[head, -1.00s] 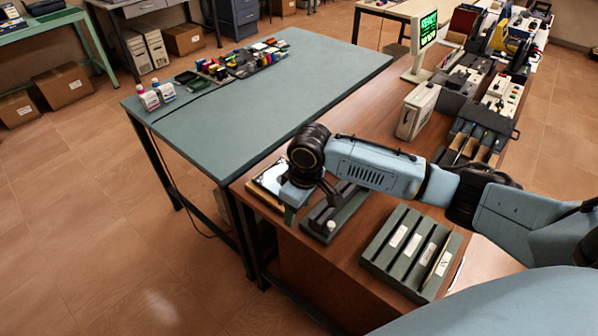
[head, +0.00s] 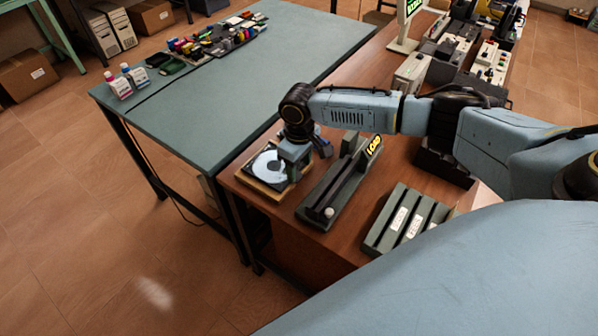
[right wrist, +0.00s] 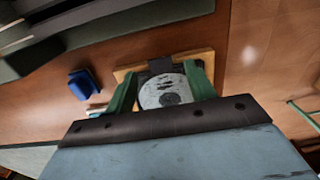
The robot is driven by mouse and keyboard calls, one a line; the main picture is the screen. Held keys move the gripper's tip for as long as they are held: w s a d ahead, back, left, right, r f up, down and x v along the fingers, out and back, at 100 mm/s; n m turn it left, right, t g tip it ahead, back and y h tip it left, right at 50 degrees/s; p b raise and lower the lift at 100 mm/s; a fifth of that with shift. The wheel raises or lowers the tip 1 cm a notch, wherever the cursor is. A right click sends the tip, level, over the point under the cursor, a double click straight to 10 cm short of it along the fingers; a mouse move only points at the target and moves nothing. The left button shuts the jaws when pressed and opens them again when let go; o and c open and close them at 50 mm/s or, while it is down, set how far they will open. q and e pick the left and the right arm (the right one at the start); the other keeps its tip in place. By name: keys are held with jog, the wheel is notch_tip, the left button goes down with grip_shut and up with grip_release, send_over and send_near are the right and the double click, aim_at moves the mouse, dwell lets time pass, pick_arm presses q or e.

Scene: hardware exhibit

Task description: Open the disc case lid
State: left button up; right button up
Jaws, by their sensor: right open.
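The disc case (head: 250,175) lies on a light wooden base (head: 262,187) at the near left corner of the brown bench, with a silvery disc showing in it. I cannot tell whether a clear lid covers the disc. My right gripper (head: 291,170) points down at the right side of the case and hides part of it. In the right wrist view, the disc (right wrist: 158,92) shows between the two green fingers of the open gripper (right wrist: 160,76), with nothing held. Contact with the case cannot be made out. My left gripper is not in view.
A dark slotted holder with a "LOAD" sign (head: 373,146) stands right of the case. A grey rack (head: 385,231) with labelled slots is farther right. A small blue object (right wrist: 83,84) lies near the case. The teal table (head: 200,110) adjoins on the left.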

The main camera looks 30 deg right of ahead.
jog(key=shift+f, duration=1.45)
jog(key=shift+c, duration=0.3)
grip_shut()
